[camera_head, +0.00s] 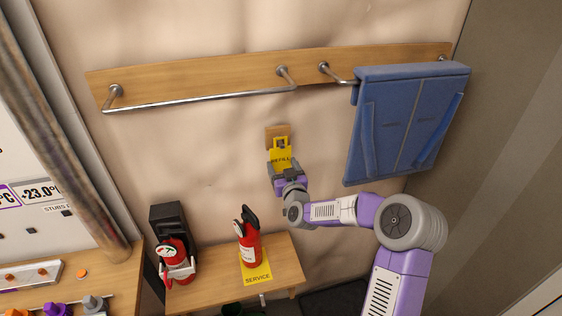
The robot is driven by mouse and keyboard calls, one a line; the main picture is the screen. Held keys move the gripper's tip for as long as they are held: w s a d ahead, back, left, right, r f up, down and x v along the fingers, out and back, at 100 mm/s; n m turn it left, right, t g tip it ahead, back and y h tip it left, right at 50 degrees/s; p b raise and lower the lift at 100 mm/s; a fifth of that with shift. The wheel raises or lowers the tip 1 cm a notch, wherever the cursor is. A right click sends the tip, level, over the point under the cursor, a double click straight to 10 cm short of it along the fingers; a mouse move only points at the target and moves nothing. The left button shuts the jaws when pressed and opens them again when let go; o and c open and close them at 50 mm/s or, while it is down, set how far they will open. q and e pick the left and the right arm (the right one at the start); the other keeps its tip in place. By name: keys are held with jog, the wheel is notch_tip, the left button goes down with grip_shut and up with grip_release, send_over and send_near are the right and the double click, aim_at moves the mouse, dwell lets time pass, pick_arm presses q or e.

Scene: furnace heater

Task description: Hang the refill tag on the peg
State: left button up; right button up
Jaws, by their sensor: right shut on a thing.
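The yellow refill tag (281,157) is held upright against the wall by my right gripper (284,168), which is shut on its lower part. The tag's top loop overlaps a small wooden peg block (278,131) on the wall below the rail. The peg itself is hard to make out, so I cannot tell whether the loop is around it or in front of it. My left gripper is not in view.
A blue towel (408,120) hangs at the right of the wall rail (200,99). A wooden bench (212,284) below holds a red extinguisher (249,246) by a yellow service card (257,275) and another extinguisher (176,262) in a black holder.

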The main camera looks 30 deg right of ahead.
jog(key=shift+s+a+f+b, duration=0.1)
jog(key=shift+s+b, duration=0.25)
jog(key=shift+s, duration=0.15)
jog(key=shift+b+v, duration=0.6)
jog(key=shift+v, duration=0.7)
jog(key=shift+b+v, duration=0.9)
jog(key=shift+v, duration=0.8)
